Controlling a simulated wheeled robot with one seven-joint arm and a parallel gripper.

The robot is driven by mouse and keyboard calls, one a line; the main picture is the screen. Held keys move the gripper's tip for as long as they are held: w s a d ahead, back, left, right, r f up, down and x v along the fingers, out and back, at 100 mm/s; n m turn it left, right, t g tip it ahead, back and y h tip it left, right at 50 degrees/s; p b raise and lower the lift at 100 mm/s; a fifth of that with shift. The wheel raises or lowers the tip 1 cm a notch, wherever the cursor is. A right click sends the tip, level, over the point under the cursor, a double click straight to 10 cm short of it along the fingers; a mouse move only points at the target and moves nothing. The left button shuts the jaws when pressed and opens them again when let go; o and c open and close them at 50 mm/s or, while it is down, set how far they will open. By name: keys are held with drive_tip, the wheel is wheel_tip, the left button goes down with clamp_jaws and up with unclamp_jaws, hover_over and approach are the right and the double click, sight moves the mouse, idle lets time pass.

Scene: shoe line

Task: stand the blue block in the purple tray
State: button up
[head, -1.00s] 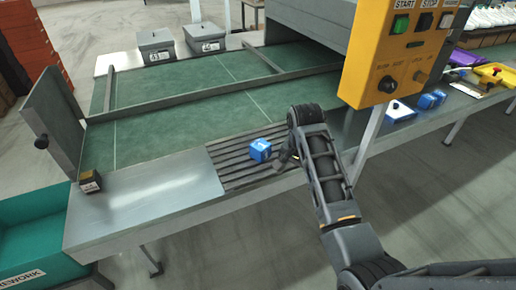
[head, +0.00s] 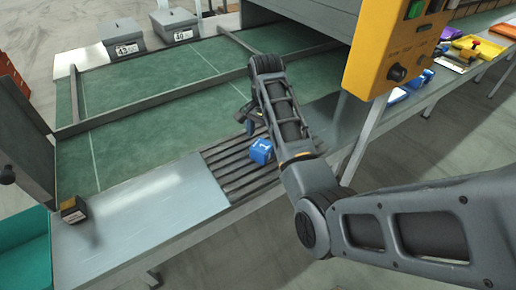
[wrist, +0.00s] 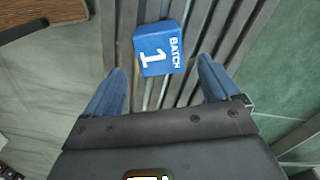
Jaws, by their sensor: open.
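The blue block (head: 261,151), marked "BATCH 1", sits on the dark slatted strip in the bench. In the wrist view the blue block (wrist: 158,48) lies between and just beyond the fingertips, slightly turned. My gripper (head: 250,119) is over the slats beside the block, partly hidden by my arm in the head view. In the wrist view my gripper (wrist: 161,68) is open and empty, with blue fingers on both sides. The purple tray (head: 451,33) is far off at the upper right, only partly visible behind the yellow control box.
The yellow control box (head: 392,45) hangs right of my arm. A yellow tray (head: 478,47) and an orange tray (head: 504,28) stand at the far right. A small dark block (head: 73,210) sits on the bare metal plate (head: 150,215). Two grey lidded bins (head: 174,26) stand behind the green belt.

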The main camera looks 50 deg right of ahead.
sight(262, 145)
drive_tip(key=shift+a+f+p, duration=0.15)
drive_tip(key=shift+f, duration=0.9)
drive_tip(key=shift+a+f+p, duration=0.1)
drive_tip(key=shift+a+f, duration=0.1)
drive_tip(key=shift+f, duration=0.8)
drive_tip(key=shift+a+f+p, duration=0.15)
drive_tip(key=shift+f, duration=0.9)
drive_tip(key=shift+c, duration=0.4)
drive_tip(key=c, duration=1.1)
